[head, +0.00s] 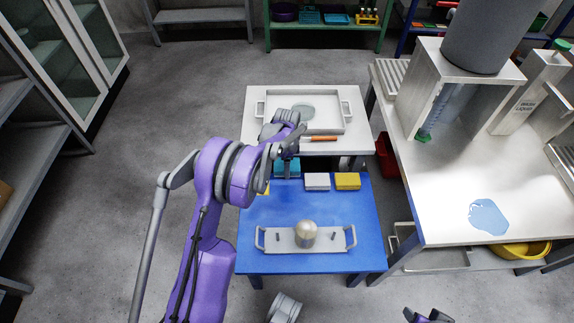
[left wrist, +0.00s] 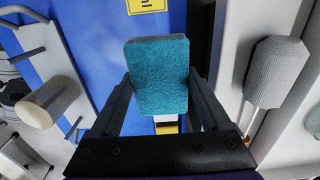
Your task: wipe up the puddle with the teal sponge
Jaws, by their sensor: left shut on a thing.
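The teal sponge (head: 287,168) is at the far edge of the blue table, partly hidden by my left gripper (head: 290,150) in the head view. In the left wrist view the left gripper (left wrist: 160,85) is shut on the sponge (left wrist: 160,75), with a finger on each side. I cannot tell whether the sponge still touches the table. The pale blue puddle (head: 487,216) lies on the steel bench at the right, well away from the left gripper. A purple and black part (head: 427,315) at the bottom edge looks like my right gripper; its fingers are not clear.
Behind is a white tray (head: 349,106) and an orange-handled tool (head: 320,138). The bench holds a dispenser stand (head: 455,62).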

